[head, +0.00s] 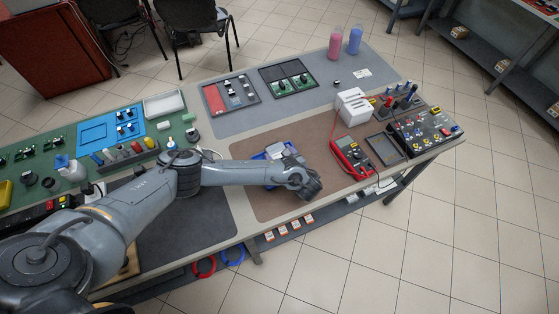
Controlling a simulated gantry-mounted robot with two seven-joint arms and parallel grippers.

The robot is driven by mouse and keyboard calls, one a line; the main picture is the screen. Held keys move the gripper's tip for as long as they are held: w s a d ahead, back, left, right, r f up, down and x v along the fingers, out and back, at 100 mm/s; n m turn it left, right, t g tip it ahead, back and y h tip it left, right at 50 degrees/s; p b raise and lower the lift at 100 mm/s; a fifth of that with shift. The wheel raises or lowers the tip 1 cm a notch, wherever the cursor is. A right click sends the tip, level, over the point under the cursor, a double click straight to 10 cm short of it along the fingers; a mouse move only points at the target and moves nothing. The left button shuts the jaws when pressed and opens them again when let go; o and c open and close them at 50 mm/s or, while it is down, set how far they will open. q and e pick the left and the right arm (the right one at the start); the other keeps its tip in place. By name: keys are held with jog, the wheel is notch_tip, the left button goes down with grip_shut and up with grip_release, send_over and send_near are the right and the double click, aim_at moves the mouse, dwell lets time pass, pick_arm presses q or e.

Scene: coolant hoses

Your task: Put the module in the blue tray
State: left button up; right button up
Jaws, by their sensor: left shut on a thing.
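My left arm reaches in from the left over the brown mat (250,195). Its left gripper (306,187) is at the arm's end, low over the mat. Its fingertips and whatever is between them are mostly hidden by the wrist. Just behind the wrist, a light grey block (283,149), possibly the module, shows with blue tray-like edges (262,156) around it. The arm covers their near side, and I cannot tell whether the block rests inside. My right gripper is not in view.
A red multimeter (347,154), a dark tray (384,148), a white slotted block (352,107) and a control panel (425,130) crowd the right end. Pink (335,44) and blue (354,40) bottles stand at the back. The brown mat's back left is clear.

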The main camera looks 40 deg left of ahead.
pick_arm(q)
jog(key=shift+f+b, duration=0.5)
jog(key=shift+f, duration=1.5)
jog(key=shift+f, duration=0.15)
jog(key=o, duration=1.3)
jog(key=shift+o, duration=0.2)
